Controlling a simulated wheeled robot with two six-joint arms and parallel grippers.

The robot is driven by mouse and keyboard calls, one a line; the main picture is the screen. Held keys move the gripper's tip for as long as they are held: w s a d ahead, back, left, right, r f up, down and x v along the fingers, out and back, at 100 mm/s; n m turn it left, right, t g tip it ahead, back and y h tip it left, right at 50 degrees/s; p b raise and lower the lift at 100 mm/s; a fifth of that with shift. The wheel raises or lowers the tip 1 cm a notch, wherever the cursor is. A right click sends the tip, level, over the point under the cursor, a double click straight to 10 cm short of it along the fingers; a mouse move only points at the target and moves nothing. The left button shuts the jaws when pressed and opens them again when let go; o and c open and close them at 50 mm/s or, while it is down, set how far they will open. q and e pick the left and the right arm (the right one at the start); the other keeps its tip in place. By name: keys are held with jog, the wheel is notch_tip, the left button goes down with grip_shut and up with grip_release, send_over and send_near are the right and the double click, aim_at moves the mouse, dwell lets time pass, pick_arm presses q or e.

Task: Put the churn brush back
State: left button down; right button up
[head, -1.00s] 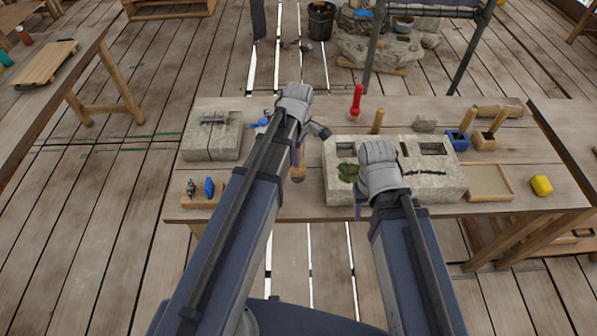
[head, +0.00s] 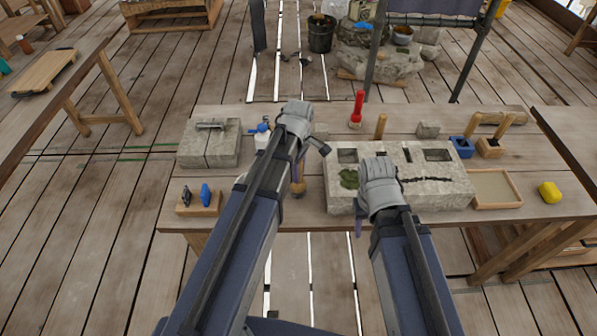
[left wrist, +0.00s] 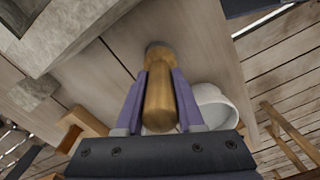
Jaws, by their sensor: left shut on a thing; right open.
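My left gripper (head: 298,172) is shut on a turned wooden piece, which looks like the churn brush (head: 298,188). In the left wrist view its rounded wooden body (left wrist: 160,95) lies between the two purple fingers, with a wider end beyond them. I see no bristles. The gripper is above the front middle of the workbench (head: 280,213), left of the stone block. My right gripper (head: 360,218) is open at the front of the stone block (head: 435,190); its fingers are partly hidden by its wrist. A white pot (left wrist: 212,105) is beside the brush in the left wrist view.
The stone block has dark square recesses and a green patch. A red-handled tool (head: 357,108) and a wooden peg (head: 381,127) stand behind it. A blue holder (head: 462,147), a shallow tray (head: 495,188) and a yellow lump (head: 549,192) are right. A grey stone slab (head: 210,150) is left.

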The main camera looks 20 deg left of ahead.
pick_arm(q)
jog(key=c, duration=0.5)
grip_release()
notch_tip(320, 180, up, 12)
jog(key=p, duration=1.2)
jog(key=shift+r, duration=0.15)
jog(key=shift+s+d+m+y, duration=0.2)
jog(key=shift+s+d+m, duration=1.5)
jog(key=shift+s+m, duration=1.15)
jog(key=shift+s+d+m+y, duration=0.2)
jog(key=shift+s+d+m, duration=1.65)
jog(key=shift+m, duration=1.85)
jog(key=shift+s+d+m+y, duration=0.2)
jog(key=shift+s+d+m, duration=1.4)
jog(key=shift+s+m, duration=1.25)
jog(key=shift+w+m, duration=0.4)
